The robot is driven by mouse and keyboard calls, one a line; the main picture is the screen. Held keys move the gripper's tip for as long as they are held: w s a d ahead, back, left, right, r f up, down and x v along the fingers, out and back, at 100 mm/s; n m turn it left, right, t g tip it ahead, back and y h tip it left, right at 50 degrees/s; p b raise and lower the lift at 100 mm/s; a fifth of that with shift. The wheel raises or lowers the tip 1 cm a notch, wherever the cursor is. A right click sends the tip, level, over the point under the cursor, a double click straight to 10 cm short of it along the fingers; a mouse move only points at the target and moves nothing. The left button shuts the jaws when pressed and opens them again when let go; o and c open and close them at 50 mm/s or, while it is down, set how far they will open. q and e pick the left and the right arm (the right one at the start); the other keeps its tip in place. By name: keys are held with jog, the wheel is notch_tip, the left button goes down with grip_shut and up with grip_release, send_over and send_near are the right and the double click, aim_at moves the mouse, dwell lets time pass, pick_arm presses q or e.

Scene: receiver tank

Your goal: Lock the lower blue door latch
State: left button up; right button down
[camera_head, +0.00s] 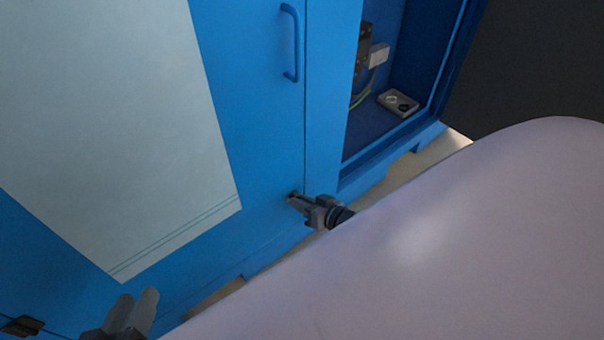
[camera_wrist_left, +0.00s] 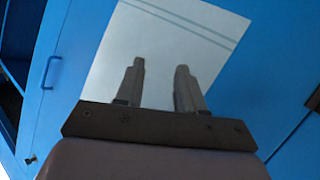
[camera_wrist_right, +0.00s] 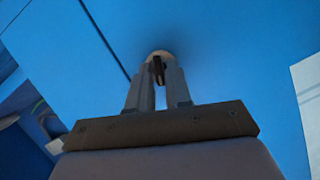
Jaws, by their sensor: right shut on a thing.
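The lower latch (camera_head: 292,195) is a small dark knob low on the blue door (camera_head: 255,120), near its right edge and below the blue handle (camera_head: 290,42). My right gripper (camera_head: 298,201) is at the latch with its fingertips closed on it. In the right wrist view, the dark latch (camera_wrist_right: 158,69) sits between the fingertips, in front of a pale round spot; its exact turn is hard to tell. My left gripper (camera_head: 138,300) is open and empty, low at the left; its two fingers stand apart in the left wrist view (camera_wrist_left: 160,72).
A large pale sheet (camera_head: 110,120) covers much of the blue front at left. An open compartment (camera_head: 400,75) at right holds wiring and a small grey box (camera_head: 398,102). A dark hinge-like part (camera_head: 22,325) is at lower left. My pale arm fills the lower right.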

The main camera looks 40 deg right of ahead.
pick_arm(q)
jog(key=shift+s+a+r+m+t+y+b, duration=0.2)
jog(key=shift+a+m+t+b, duration=0.45)
jog(key=shift+b, duration=1.05)
jog(key=shift+s+a+f+m+t+y+b, duration=0.15)
jog(key=shift+a+m+t+y+b, duration=0.25)
jog(key=shift+a+t+b, duration=0.9)
pick_arm(e)
jog(key=shift+d+f+m+t+y+b, duration=0.15)
jog(key=shift+m+t+y, duration=0.5)
jog(key=shift+m, duration=1.1)
jog(key=shift+d+f+m+t+y+b, duration=0.1)
jog(key=shift+f+m+t+y, duration=0.1)
jog(key=shift+m+y, duration=1.2)
jog(key=shift+d+f+m+t+y+b, duration=0.15)
jog(key=shift+m+t+y, duration=0.3)
jog(key=shift+m, duration=1.7)
pick_arm(q)
jog(key=shift+d+g, duration=0.3)
jog(key=shift+g, duration=0.35)
pick_arm(e)
jog(key=c, duration=1.2)
grip_release()
